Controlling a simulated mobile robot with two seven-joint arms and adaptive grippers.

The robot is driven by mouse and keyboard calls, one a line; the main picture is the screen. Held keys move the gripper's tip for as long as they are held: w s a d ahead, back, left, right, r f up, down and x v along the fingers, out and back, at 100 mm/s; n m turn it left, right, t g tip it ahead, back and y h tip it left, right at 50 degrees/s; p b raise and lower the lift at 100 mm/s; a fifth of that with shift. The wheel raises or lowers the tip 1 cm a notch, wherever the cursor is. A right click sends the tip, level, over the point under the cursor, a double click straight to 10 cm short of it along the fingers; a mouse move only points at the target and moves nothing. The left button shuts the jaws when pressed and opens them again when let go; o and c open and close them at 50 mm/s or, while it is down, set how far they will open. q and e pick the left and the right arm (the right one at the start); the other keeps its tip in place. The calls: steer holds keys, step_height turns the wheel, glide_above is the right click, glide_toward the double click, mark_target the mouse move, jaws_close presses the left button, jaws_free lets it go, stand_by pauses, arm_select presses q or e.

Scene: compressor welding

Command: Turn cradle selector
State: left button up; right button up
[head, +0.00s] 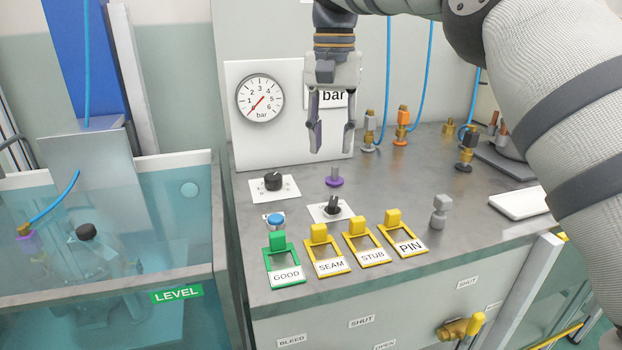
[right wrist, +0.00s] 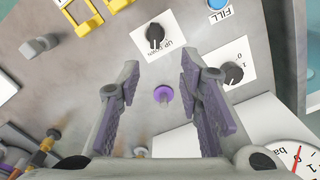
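The cradle selector appears to be the black knob (head: 332,206) on a white plate behind the SEAM and STUB tags. In the right wrist view this knob (right wrist: 155,36) sits on a plate with partly readable lettering that looks like UP and DOWN. My right gripper (head: 332,143) points down above the bench, behind and higher than the knob. Its fingers are apart with nothing between them; the right wrist view also shows the open fingers (right wrist: 160,75). A purple-based peg (head: 334,178) stands just behind the knob. My left gripper is not in view.
A second black knob (head: 273,181) and a blue FILL button (head: 274,221) are to the left. Green and yellow tags (head: 319,250) line the front. A pressure gauge (head: 261,99) stands behind. Several capped fittings (head: 402,125) stand at the back right. A water tank (head: 110,220) is at left.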

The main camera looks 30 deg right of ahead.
mark_target(333, 201)
steer(key=f, duration=0.1)
steer(key=s+f, duration=0.1)
steer(key=f, duration=0.1)
steer(key=shift+s+f, duration=0.4)
steer(key=f, duration=0.7)
steer(key=shift+w+f+p, duration=0.25)
steer(key=shift+p, duration=0.05)
jaws_close()
